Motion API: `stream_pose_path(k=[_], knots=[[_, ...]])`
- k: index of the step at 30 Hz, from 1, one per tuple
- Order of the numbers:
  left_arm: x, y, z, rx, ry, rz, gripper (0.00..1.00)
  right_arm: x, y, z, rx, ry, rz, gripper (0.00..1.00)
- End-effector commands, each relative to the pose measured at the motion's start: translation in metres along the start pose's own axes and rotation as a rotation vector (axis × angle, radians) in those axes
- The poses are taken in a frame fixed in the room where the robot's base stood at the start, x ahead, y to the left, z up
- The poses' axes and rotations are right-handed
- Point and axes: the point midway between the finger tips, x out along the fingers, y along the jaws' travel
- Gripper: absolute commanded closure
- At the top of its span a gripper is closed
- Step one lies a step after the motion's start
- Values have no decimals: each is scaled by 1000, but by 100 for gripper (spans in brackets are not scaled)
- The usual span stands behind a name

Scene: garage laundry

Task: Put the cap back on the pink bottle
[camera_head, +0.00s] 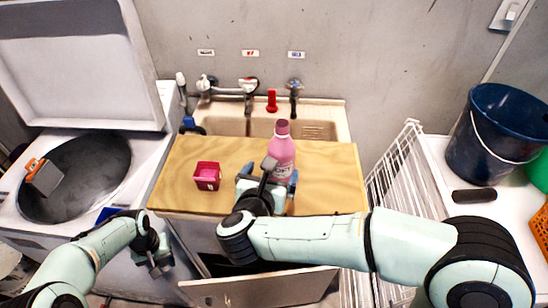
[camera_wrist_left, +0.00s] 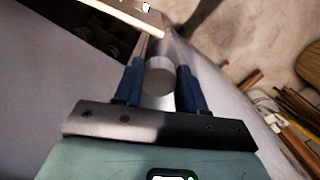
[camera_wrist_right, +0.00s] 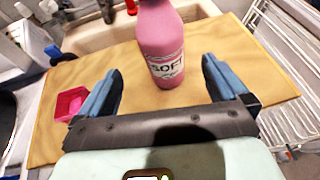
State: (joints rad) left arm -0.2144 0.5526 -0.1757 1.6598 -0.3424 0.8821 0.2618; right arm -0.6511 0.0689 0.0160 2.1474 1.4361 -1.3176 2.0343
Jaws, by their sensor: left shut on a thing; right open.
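The pink bottle (camera_head: 281,155) stands upright on the wooden board, and its label reads "SOFT" in the right wrist view (camera_wrist_right: 165,50). Its top shows as a darker pink neck with no separate cap visible on it. My right gripper (camera_head: 268,180) is open just in front of the bottle; its fingers (camera_wrist_right: 162,85) point at the bottle, which stands ahead between them. My left gripper (camera_head: 158,268) is low at the front left, below the board's level. It is shut on a small grey round thing, apparently the cap (camera_wrist_left: 159,76).
The wooden board (camera_head: 325,175) also carries a small pink-red box (camera_head: 207,176). A sink with taps (camera_head: 248,88) lies behind. An open washer (camera_head: 75,175) stands left, a white wire rack (camera_head: 400,170) right. An open cabinet door (camera_head: 262,288) juts out in front.

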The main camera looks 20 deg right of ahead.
Motion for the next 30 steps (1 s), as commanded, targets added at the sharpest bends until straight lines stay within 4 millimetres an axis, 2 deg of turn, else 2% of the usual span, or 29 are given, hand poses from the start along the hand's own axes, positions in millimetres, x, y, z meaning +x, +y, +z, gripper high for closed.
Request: stream_pose_path(k=[3, 9, 23, 30], knots=[[-4, 0, -1, 0, 2, 0, 88, 23, -1, 0, 0, 2, -5, 0], [-8, 0, -1, 0, 3, 0, 88, 52, -1, 0, 0, 1, -3, 0], [-10, 0, -2, 0, 4, 0, 88, 62, -1, -1, -1, 1, -2, 0], [-20, 0, -3, 0, 7, 0, 88, 96, -4, -2, -1, 2, -3, 0]])
